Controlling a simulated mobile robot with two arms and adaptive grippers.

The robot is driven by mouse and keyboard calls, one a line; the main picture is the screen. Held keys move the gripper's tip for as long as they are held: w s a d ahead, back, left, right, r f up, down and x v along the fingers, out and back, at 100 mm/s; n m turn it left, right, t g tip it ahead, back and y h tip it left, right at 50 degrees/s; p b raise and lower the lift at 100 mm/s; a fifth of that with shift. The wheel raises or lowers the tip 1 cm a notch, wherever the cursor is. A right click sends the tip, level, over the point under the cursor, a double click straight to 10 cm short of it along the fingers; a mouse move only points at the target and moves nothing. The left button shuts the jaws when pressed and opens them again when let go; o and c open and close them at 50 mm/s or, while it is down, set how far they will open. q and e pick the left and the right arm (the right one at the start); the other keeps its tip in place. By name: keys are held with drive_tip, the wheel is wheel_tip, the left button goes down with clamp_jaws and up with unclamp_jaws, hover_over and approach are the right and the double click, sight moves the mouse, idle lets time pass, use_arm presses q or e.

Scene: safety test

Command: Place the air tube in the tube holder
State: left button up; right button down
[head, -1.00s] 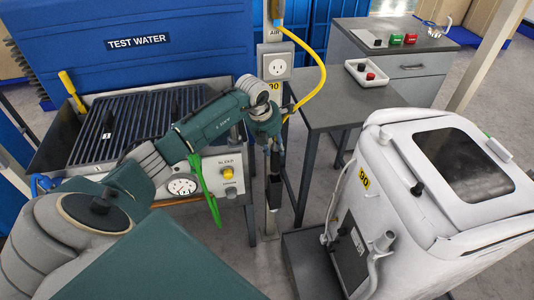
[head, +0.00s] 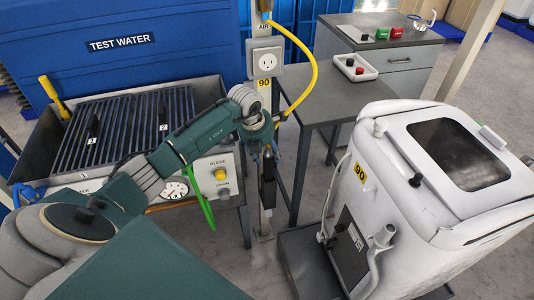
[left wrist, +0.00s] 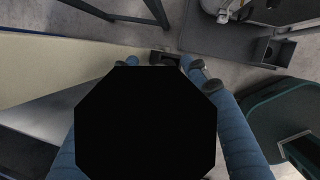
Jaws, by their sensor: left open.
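The yellow air tube (head: 315,66) hangs in a loop from the post marked AIR. It curves right and then down toward my left wrist, where its lower end is hard to make out. My left gripper (head: 267,192) points down in front of the post, beside the grey table. In the left wrist view its two blue fingers (left wrist: 161,63) are spread apart. A small dark object (left wrist: 167,57) shows between and beyond the fingertips; I cannot tell what it is. I cannot pick out the tube holder for certain. My right gripper is not in view.
A white machine (head: 400,200) stands at right on a dark base. A grey table (head: 340,100) with a white button tray (head: 355,68) is behind. A sink with a slatted rack (head: 135,120) and a green strap (head: 200,190) are at left.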

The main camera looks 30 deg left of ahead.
use_arm(q)
drive_tip(key=v, duration=1.2)
drive_tip(key=shift+b, duration=0.45)
